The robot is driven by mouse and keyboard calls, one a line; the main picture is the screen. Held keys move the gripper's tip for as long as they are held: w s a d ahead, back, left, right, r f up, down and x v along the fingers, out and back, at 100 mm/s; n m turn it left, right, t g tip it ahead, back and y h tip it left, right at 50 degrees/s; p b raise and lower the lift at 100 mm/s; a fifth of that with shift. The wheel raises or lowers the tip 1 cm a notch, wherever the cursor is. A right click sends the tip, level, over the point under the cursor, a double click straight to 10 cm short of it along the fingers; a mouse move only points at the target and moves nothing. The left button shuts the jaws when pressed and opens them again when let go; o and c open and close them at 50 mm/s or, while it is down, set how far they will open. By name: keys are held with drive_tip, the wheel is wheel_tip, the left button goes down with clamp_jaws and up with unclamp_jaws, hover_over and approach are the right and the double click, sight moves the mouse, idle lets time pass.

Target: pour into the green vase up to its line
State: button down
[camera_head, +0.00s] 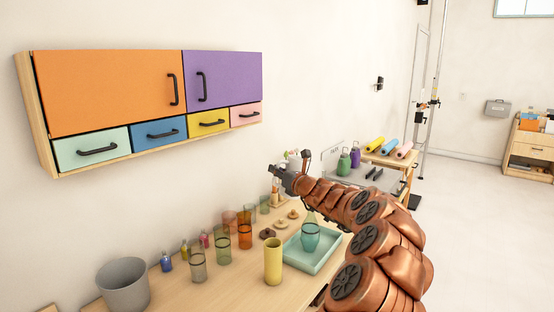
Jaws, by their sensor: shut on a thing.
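A teal-green see-through vase (310,238) with a narrower neck and a dark line around it stands upright in a pale turquoise tray (327,262) on the wooden table. My gripper (277,171) is at the end of my copper arm, above and a little left of the vase, over the back of the table. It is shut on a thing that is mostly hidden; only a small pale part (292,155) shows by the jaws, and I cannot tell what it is. The vase's fill level is too small to tell.
A yellow cylinder (273,262) stands left of the tray. Several tinted glasses, including an orange one (245,230), and small bottles line the table's back, with a grey bucket (124,284) at the left. Coloured cabinets (110,90) hang above. My arm crosses the tray's right side.

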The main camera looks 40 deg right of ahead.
drive_tip(key=shift+r+p, duration=0.2)
drive_tip(key=shift+p, duration=0.6)
drive_tip(key=shift+f, duration=0.1)
drive_tip(key=shift+a+f+n+b, duration=0.3)
drive_tip(key=shift+f+b, duration=0.1)
drive_tip(key=shift+b, duration=0.65)
drive_tip(key=a+f+n+b, duration=0.1)
drive_tip(key=b, duration=0.2)
drive_tip(key=a+f+n+b, duration=0.1)
drive_tip(key=b, duration=0.3)
drive_tip(key=shift+w+a+n+g, duration=0.2)
drive_tip(key=shift+a+n+g, duration=0.1)
